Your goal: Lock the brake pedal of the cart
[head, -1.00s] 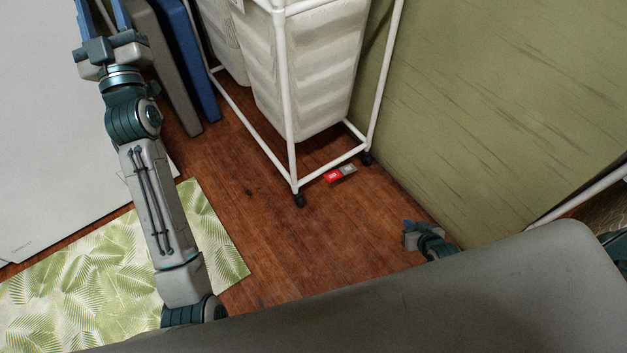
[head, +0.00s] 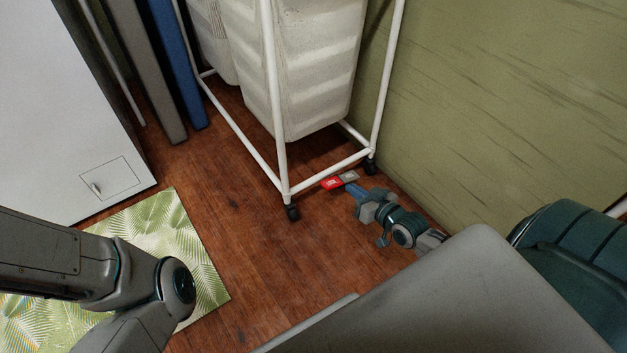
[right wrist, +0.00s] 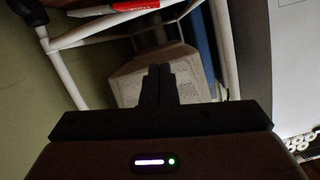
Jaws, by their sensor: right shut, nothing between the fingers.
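The cart (head: 284,150) is a white tube frame on black casters holding pale fabric bags. Its brake pedal (head: 331,183), a small bar with a red part and a grey part (head: 350,176), sits low at the near bottom rail. My right gripper (head: 353,189) is shut and empty, low over the floor just in front of the pedal's grey end; I cannot tell whether it touches. In the right wrist view the shut fingers (right wrist: 158,85) are in the middle and the red pedal part (right wrist: 120,5) is at the top edge. My left gripper is out of view.
A green wall (head: 490,100) stands close on the right of the cart. Grey and blue panels (head: 182,65) lean at the left, near a white cabinet (head: 60,110). A leaf-pattern mat (head: 200,270) lies at the lower left. The wooden floor (head: 240,230) before the cart is clear.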

